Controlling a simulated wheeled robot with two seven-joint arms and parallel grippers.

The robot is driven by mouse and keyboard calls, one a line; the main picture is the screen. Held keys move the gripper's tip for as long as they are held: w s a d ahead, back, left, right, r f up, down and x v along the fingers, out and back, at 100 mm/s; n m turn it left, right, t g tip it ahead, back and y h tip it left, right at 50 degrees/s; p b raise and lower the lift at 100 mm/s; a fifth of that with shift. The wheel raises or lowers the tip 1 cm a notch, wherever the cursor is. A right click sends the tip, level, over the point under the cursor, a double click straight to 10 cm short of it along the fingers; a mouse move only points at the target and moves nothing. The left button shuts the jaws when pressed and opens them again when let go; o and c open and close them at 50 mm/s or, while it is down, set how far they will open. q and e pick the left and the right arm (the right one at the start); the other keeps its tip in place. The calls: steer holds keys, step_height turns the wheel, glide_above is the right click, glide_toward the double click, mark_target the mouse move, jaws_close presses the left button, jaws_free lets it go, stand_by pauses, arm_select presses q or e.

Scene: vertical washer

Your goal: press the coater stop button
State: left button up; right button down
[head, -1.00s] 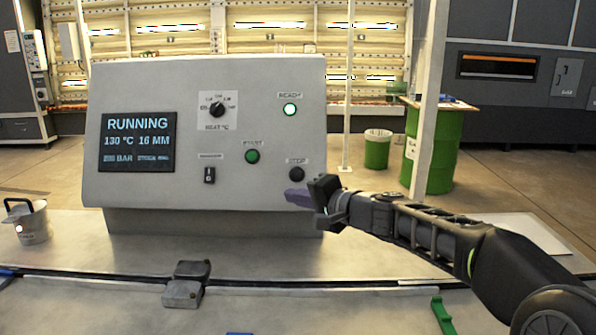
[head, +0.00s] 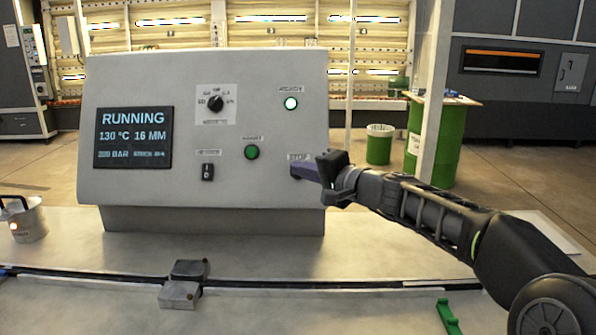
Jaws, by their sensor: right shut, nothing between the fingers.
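The grey coater control panel (head: 140,195) stands on the bench, its sloped face toward me. Its display (head: 133,137) reads RUNNING, 130 °C, 16 MM. The STOP label (head: 299,157) is at the panel's lower right. My right gripper (head: 298,171) is shut and empty, with its purple fingertips in front of the spot just under that label. The black stop button is hidden behind the fingertips, and I cannot tell whether they touch it. The green start button (head: 251,152) is to the left. The white ready lamp (head: 291,103) is lit above. My left gripper is not in view.
A black switch (head: 207,172) and a heat dial (head: 215,104) are also on the panel. A metal can (head: 30,222) stands at left. A grey metal block (head: 180,294) sits on the bench front, and a green piece (head: 447,316) lies at right.

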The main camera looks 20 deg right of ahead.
steer(key=w+d+f, duration=0.2)
steer(key=w+f, duration=0.1)
steer(key=w, duration=0.2)
steer(key=shift+w+d, duration=0.25)
steer(key=shift+d, duration=0.1)
stand_by(1.8)
steer(key=shift+w+d+f, duration=0.15)
steer(key=shift+w+f, duration=0.05)
steer(key=shift+w, duration=0.15)
